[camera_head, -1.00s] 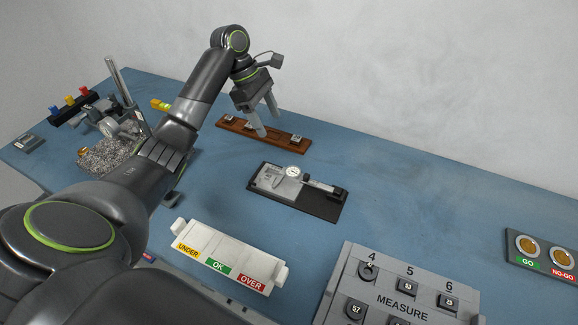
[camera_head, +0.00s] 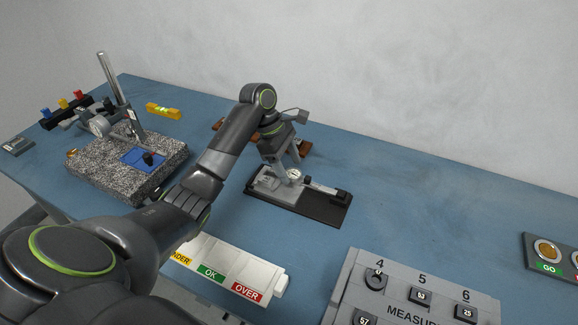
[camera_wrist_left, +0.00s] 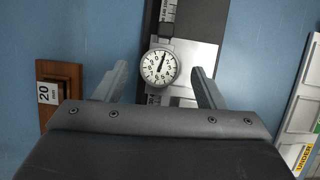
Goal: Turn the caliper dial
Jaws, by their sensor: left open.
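The caliper (camera_head: 266,184) lies on its black base (camera_head: 318,213) in the middle of the blue bench. Its round white dial (camera_head: 294,175) shows beside my left gripper's fingers. In the left wrist view the dial (camera_wrist_left: 159,67) has black numbers and a needle pointing up and slightly right. My left gripper (camera_head: 283,172) is open above the caliper. In the left wrist view its two fingers (camera_wrist_left: 160,85) stand apart on either side of the dial, with nothing between them in their grip. I cannot tell their height over the dial. My right gripper is not in view.
A wooden rack (camera_head: 305,149) lies behind the caliper, partly hidden by my arm. A white sorting tray (camera_head: 262,269) and a grey MEASURE block (camera_head: 350,287) stand in front. A granite plate (camera_head: 100,178) with a stand is at left. The back right bench is clear.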

